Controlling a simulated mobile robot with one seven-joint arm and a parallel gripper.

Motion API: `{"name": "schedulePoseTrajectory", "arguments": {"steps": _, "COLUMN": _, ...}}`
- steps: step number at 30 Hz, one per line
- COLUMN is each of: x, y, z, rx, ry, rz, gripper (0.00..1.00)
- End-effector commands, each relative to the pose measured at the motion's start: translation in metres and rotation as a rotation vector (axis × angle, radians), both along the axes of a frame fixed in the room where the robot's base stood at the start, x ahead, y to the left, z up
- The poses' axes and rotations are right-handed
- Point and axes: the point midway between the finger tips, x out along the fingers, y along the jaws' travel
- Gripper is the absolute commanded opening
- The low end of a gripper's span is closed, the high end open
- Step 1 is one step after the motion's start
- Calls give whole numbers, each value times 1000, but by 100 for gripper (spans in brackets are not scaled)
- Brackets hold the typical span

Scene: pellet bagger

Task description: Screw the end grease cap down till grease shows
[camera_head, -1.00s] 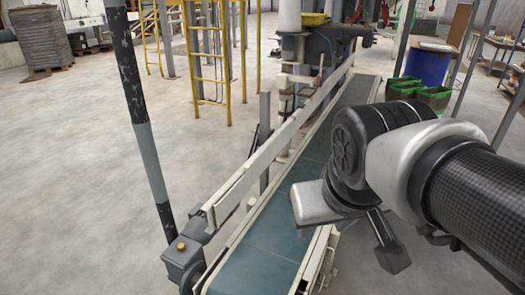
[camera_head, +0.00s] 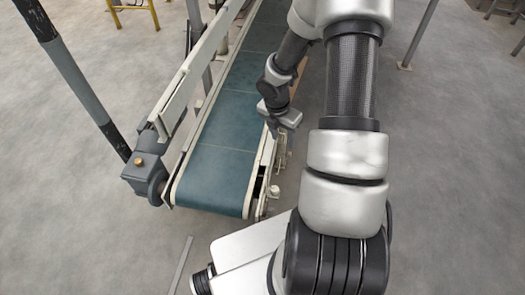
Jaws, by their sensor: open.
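The conveyor (camera_head: 218,166) ends close in front of me. A small round pale cap (camera_head: 274,190) stands on the right side of its near end and may be the end grease cap; it is too small to tell if grease shows. My gripper (camera_head: 277,130) hangs beside the conveyor's right side frame, a little beyond that cap and apart from it. It is open and looks empty, though its fingers are small and hard to make out.
A grey gearbox (camera_head: 146,176) with an orange knob (camera_head: 138,161) sits at the conveyor's near left. A black and grey post (camera_head: 78,80) stands further left. Pale guard rails run along the belt's left side. The floor (camera_head: 450,180) at right is clear.

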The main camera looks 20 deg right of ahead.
Motion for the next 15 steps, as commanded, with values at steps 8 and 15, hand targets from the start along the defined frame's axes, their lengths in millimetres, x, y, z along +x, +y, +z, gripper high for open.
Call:
{"name": "schedulePoseTrajectory", "arguments": {"steps": 8, "x": -15, "y": 22, "z": -102, "rx": 156, "ry": 74, "rz": 401, "gripper": 45}}
{"name": "schedulePoseTrajectory", "arguments": {"steps": 15, "x": -18, "y": 27, "z": -131, "rx": 177, "ry": 76, "rz": 462, "gripper": 45}}
